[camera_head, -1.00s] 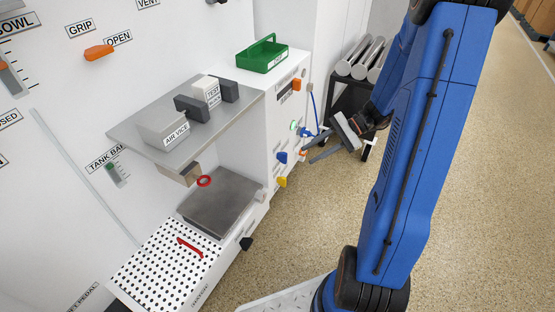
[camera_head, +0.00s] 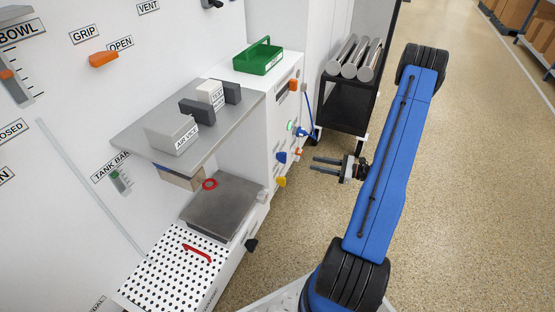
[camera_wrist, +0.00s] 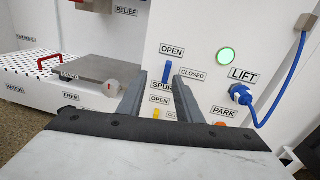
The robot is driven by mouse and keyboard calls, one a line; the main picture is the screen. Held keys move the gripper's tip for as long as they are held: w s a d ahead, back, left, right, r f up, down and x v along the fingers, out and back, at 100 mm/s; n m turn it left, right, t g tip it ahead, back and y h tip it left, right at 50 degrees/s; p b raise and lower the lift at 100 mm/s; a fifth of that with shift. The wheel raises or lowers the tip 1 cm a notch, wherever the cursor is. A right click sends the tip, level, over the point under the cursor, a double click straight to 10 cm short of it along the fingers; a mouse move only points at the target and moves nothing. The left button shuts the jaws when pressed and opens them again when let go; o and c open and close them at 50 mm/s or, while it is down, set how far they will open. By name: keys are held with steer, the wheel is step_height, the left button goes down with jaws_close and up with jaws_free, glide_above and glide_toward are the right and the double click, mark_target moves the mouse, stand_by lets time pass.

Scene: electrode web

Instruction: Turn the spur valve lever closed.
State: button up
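The spur valve lever is a small blue handle (camera_wrist: 166,71) on the white panel in the wrist view. It stands upright under an OPEN label, with a CLOSED label to its right and a SPUR label below. In the head view the blue lever (camera_head: 281,157) is on the cabinet's right-hand face. My gripper (camera_wrist: 159,82) is open and empty, its two fingers apart with the lever seen between their tips. In the head view my gripper (camera_head: 314,165) points left at the panel, with a gap between its fingertips and the lever.
A yellow lever (camera_wrist: 156,114) sits just below, with its own OPEN label. A blue plug and cable (camera_wrist: 241,94) are right of the lever, near a green light (camera_wrist: 225,56). A black cart (camera_head: 345,105) with metal cylinders stands behind. Open floor lies right of the cabinet.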

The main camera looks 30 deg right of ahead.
mark_target(284, 163)
steer(key=shift+m+t+h, duration=0.6)
steer(key=shift+m+t, duration=0.2)
steer(key=shift+m, duration=0.1)
steer(key=f+x, duration=0.1)
steer(key=x, duration=0.4)
steer(key=f+x, duration=0.1)
steer(key=x, duration=0.5)
steer(key=f+x, duration=0.1)
steer(key=x, duration=0.4)
steer(key=shift+w+d, duration=0.1)
steer(key=shift+w, duration=0.35)
jaws_close()
